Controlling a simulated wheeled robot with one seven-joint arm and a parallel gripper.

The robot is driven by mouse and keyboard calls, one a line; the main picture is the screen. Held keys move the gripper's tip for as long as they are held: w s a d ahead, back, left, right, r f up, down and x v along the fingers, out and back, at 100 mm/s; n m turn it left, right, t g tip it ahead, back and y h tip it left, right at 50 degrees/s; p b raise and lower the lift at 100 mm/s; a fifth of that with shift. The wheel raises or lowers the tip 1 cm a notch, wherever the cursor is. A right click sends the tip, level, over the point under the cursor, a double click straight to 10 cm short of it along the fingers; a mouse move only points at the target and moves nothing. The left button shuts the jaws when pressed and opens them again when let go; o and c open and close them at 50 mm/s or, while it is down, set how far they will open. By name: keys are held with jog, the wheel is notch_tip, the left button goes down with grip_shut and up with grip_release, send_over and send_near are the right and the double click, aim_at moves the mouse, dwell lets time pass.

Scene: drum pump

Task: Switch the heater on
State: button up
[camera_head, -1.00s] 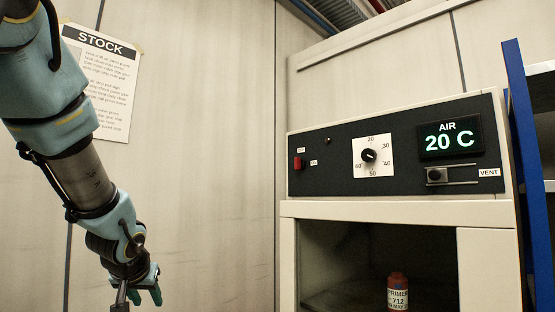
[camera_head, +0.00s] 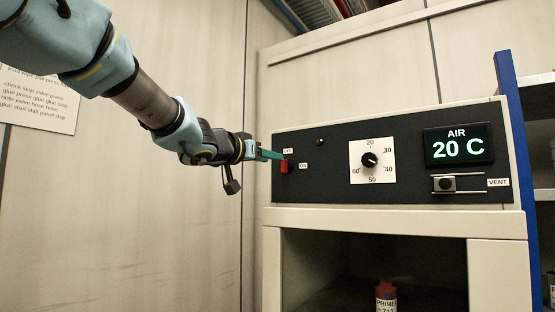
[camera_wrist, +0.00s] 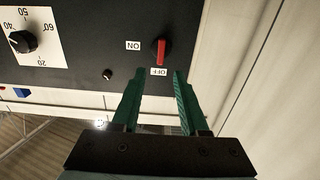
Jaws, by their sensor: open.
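The heater's red switch (camera_head: 284,167) is at the left end of the black control panel. It also shows in the wrist view (camera_wrist: 161,50), its red lever in line with the OFF label (camera_wrist: 159,71); the ON label (camera_wrist: 133,45) is off to one side. My gripper (camera_head: 274,155) is in front of the switch in the head view. In the wrist view my gripper (camera_wrist: 158,72) is open and empty, its green fingers spread either side of the OFF label, pointing toward the switch. Whether a finger touches the panel cannot be told.
A dial (camera_head: 369,160), a small dark lamp (camera_head: 320,142), a display (camera_head: 458,146) reading AIR 20 C and a VENT slider (camera_head: 446,184) sit on the panel. A primer bottle (camera_head: 386,298) stands in the cabinet below. A blue shelf post (camera_head: 514,130) is at the right.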

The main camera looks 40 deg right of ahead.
aim_at(285, 166)
jog(key=shift+p+x, duration=0.4)
jog(key=shift+x, duration=2.3)
jog(key=shift+c, duration=0.4)
grip_shut()
